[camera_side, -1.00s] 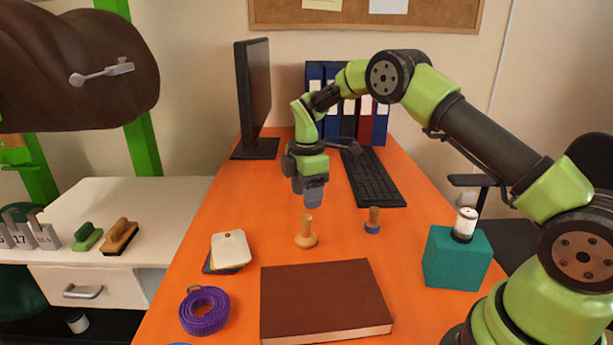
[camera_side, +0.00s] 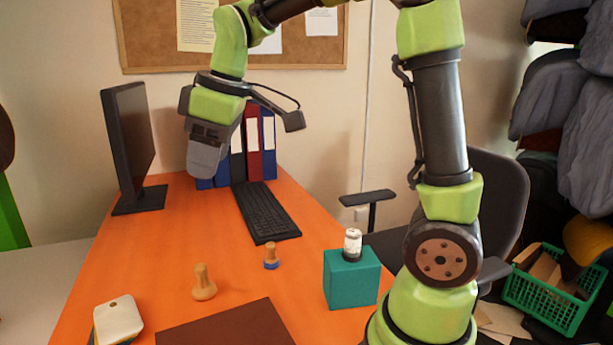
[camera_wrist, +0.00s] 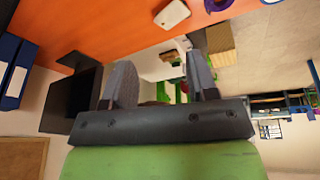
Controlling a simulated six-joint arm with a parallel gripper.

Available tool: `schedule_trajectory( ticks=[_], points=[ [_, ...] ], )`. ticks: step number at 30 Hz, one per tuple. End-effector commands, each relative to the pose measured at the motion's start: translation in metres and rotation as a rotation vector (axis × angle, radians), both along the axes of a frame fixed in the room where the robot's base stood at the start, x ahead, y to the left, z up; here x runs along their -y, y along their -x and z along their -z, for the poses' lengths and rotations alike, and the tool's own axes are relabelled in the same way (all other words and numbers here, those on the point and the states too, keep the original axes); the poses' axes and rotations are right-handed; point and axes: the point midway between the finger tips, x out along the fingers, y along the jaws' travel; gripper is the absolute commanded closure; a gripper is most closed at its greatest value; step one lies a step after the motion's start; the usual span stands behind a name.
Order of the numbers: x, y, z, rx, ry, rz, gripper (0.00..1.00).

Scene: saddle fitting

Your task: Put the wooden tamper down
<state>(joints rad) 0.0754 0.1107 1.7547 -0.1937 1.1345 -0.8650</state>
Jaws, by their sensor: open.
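The wooden tamper (camera_side: 204,285), a plain light-wood piece with a knob handle and a round wide base, stands upright on the orange desk (camera_side: 130,260). A smaller wooden-handled piece with a blue base (camera_side: 271,257) stands right of it and further back. My gripper (camera_side: 207,160) is high above the desk, up and behind the tamper, touching nothing. In the wrist view, my gripper (camera_wrist: 161,83) has its two fingers apart with nothing between them. The tamper is not visible in that view.
A teal block (camera_side: 351,280) bearing a small white-and-black cylinder stands at right. The keyboard (camera_side: 264,212), monitor (camera_side: 130,140) and binders (camera_side: 254,150) are at the back. A brown book (camera_side: 228,325) and pale pad (camera_side: 118,321) lie in front.

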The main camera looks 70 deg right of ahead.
Motion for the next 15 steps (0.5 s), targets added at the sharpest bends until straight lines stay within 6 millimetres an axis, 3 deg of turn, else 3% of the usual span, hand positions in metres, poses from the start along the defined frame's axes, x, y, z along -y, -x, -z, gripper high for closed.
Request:
schedule_trajectory(
  ticks=[1, 4, 9, 15],
  points=[
    [-0.006, 0.022, -0.011, 0.038, -0.038, 0.076, 0.47],
    [-0.016, 0.061, -0.021, 0.094, -0.128, 0.239, 0.47],
    [-0.028, 0.12, -0.018, 0.164, -0.294, 0.486, 0.47],
    [-0.034, 0.155, -0.004, 0.197, -0.427, 0.655, 0.47]
  ],
)
